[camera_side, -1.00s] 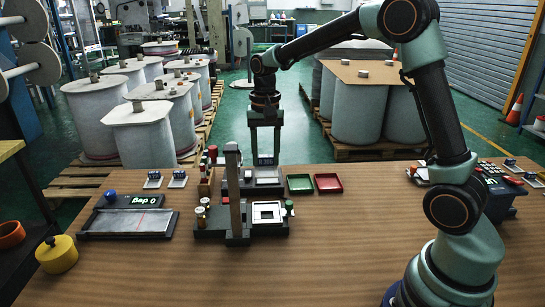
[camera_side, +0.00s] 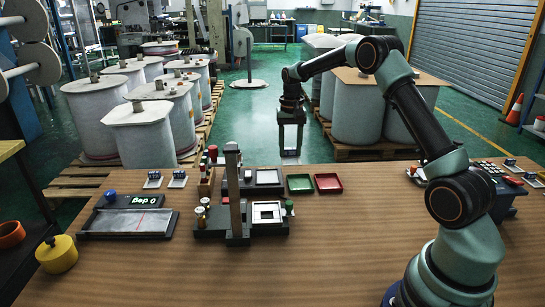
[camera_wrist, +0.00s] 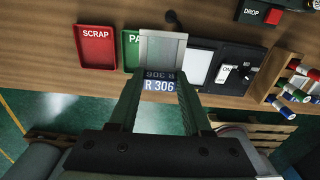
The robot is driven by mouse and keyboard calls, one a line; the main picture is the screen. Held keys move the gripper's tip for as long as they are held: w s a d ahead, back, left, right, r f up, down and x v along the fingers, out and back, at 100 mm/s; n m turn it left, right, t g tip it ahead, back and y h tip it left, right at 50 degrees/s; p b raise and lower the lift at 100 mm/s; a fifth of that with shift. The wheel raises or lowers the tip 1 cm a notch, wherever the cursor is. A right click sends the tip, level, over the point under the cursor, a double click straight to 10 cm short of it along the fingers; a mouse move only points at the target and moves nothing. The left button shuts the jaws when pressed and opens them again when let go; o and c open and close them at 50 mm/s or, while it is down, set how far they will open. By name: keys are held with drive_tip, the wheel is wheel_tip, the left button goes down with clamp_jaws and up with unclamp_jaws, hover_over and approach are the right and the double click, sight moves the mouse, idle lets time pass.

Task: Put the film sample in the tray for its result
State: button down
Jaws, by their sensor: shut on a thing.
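My gripper (camera_side: 291,148) is shut on the film sample (camera_wrist: 163,48), a pale grey square with a dark label tab reading "R 306" between the fingers in the wrist view. In the side view the sample is small and hard to make out at the fingertips. The gripper is in the air above and behind the green tray (camera_side: 299,176). The green tray (camera_wrist: 131,50), its lettering partly hidden by the sample and showing "PA", is beside the red tray (camera_wrist: 96,46) marked "SCRAP". Both trays look empty; the red one is right of the green one in the side view (camera_side: 328,191).
A dark device with a pale panel (camera_side: 267,177) stands left of the trays. A post (camera_side: 235,200) rises from a fixture with a white square frame (camera_side: 267,212). A display unit (camera_side: 130,222) lies further left. The table (camera_side: 350,240) in front of the trays is clear.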

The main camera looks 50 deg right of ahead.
drive_tip(key=d+f, duration=0.4)
drive_tip(key=shift+s+d+f, duration=0.2)
drive_tip(key=shift+s+d, duration=0.05)
drive_tip(key=shift+d, duration=0.1)
drive_tip(key=shift+f, duration=2.7)
drive_tip(key=shift+f, duration=0.2)
unclamp_jaws()
wheel_tip(320, 180, up, 7)
idle(0.5)
